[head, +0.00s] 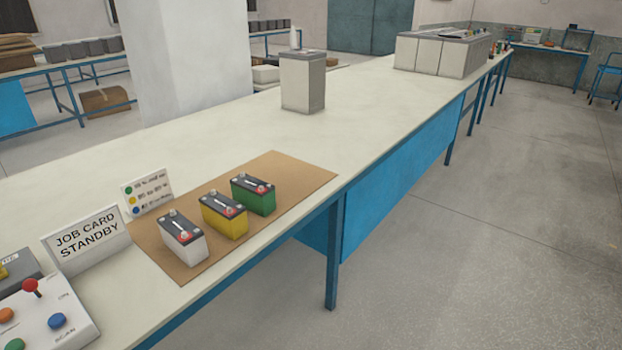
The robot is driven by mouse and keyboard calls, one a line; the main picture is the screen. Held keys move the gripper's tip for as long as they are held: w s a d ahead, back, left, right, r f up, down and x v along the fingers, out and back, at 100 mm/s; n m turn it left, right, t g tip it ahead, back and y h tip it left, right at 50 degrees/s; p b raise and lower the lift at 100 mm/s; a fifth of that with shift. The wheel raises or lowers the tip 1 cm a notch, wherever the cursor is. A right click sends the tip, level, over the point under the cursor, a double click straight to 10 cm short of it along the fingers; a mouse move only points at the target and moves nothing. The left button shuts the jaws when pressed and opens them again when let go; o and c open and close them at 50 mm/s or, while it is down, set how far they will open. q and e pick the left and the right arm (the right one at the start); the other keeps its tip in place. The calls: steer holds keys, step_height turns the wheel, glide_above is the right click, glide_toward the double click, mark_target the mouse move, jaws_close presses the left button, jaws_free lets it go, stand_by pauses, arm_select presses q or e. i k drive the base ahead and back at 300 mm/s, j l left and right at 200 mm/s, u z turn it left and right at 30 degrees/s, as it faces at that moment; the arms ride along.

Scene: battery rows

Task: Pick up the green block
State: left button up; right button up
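The green block (254,199) is a small battery-shaped block with a dark top and red terminal caps. It stands upright on a brown mat (305,176) on the long white table. It is at the far right end of a row of three. A yellow block (224,219) stands beside it, and a white block (184,243) is at the near left end. Neither of my grippers is in the head view.
A job card sign (87,240) reading "STANDBY", a small colour-dot card (146,190) and a button panel (45,318) stand left of the mat. A grey box (302,82) stands further back on the table (375,120). The mat's far right part is bare.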

mark_target(259, 196)
steer(key=i+l+z, duration=0.2)
steer(key=i, duration=0.3)
steer(key=i+l+z, duration=0.2)
steer(key=i, duration=0.35)
steer(key=i+l+z, duration=0.1)
steer(key=i+z, duration=0.15)
steer(key=i, duration=0.3)
